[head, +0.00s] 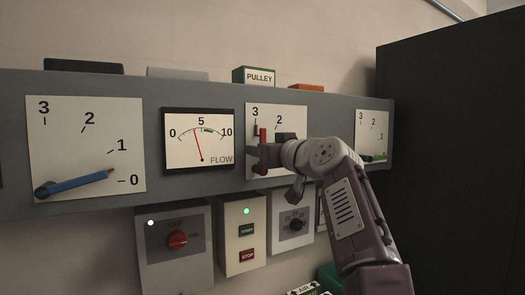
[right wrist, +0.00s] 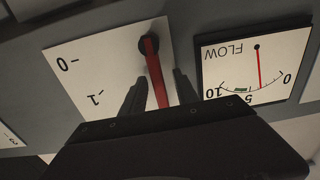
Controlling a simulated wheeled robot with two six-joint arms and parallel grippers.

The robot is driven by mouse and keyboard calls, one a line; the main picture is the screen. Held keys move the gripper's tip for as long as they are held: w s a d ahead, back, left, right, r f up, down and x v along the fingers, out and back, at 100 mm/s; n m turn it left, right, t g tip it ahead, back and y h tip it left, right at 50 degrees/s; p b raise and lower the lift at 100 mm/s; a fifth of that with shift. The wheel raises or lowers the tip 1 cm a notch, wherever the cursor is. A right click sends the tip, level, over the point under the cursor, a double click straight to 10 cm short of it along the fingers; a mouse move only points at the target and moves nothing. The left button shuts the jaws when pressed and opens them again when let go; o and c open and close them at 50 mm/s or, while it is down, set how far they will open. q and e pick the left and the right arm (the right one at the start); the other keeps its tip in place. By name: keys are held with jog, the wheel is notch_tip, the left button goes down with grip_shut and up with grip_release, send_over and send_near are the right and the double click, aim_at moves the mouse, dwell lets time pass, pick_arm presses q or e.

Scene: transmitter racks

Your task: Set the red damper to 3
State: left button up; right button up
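The red damper lever (head: 262,135) is on the middle white scale plate (head: 297,150) and points nearly straight up, close under the 3 mark. In the right wrist view, the red lever (right wrist: 155,72) runs from its dark pivot down between my two fingers. My right gripper (head: 266,152) is at the plate, around the lever. In the right wrist view my right gripper (right wrist: 158,80) is open, with a gap visible on both sides of the lever. The lever's tip and the 3 are hidden there by the gripper body. My left gripper is not in view.
A blue lever (head: 75,183) at the left points near 0. The FLOW gauge (head: 198,155) needle stands a little under 5. A green lever (head: 373,157) sits at the right. Control boxes (head: 175,245) hang below. A dark cabinet (head: 460,150) closes off the right side.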

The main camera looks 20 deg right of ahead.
jog(key=shift+s+d, duration=0.1)
jog(key=shift+s, duration=0.2)
jog(key=s+b, duration=0.3)
jog(key=s, duration=0.5)
jog(key=shift+s+d, duration=0.25)
